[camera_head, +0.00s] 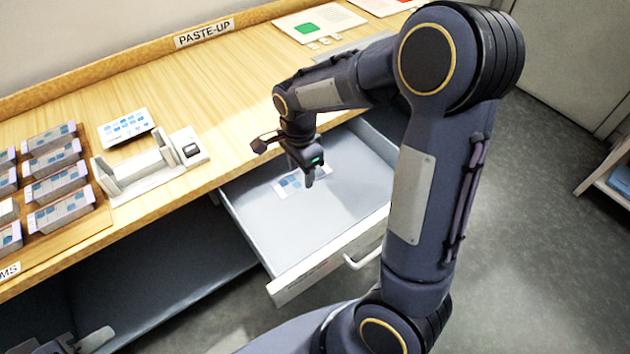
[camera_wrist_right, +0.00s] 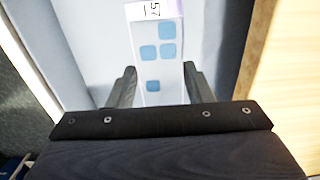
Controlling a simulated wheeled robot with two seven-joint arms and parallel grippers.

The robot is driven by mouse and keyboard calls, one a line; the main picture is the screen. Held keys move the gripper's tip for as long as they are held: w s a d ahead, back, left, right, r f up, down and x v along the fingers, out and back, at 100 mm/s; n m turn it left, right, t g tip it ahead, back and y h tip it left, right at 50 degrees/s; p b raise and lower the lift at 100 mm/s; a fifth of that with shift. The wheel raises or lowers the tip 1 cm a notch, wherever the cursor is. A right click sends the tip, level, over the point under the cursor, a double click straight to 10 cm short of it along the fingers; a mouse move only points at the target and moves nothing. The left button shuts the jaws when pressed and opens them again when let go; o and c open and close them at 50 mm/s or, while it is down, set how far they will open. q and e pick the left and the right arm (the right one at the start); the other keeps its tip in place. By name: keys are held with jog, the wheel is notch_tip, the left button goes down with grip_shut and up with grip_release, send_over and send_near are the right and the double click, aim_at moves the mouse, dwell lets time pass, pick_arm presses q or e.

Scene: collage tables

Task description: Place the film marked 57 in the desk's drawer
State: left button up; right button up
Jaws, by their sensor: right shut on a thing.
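The film marked 57 (camera_wrist_right: 156,42) is a pale strip with blue squares, and its number shows at the top of the right wrist view. My right gripper (camera_wrist_right: 158,86) is shut on the film's near end, with a finger on each side. In the head view the right gripper (camera_head: 308,176) is over the open drawer (camera_head: 330,215), and the film (camera_head: 288,185) shows just below it, inside the drawer's outline. I cannot tell whether the film touches the drawer floor.
The wooden desk top (camera_head: 225,100) holds a grey-white device (camera_head: 150,165), a sheet with blue squares (camera_head: 126,126) and several film packs (camera_head: 60,185) at the left. The drawer's handle (camera_head: 365,255) faces the front. My right arm crosses over the drawer's right side.

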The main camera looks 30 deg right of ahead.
send_over(316, 190)
jog(key=f, duration=0.5)
jog(key=shift+a+b, duration=0.25)
jog(key=shift+b, duration=0.05)
jog(key=shift+d+f+b, duration=0.15)
jog(key=shift+f, duration=0.85)
jog(key=shift+d+f+b, duration=0.15)
jog(key=shift+f, duration=0.8)
jog(key=shift+f, duration=0.2)
jog(key=o, duration=0.9)
jog(key=shift+o, duration=0.2)
jog(key=shift+r, duration=0.2)
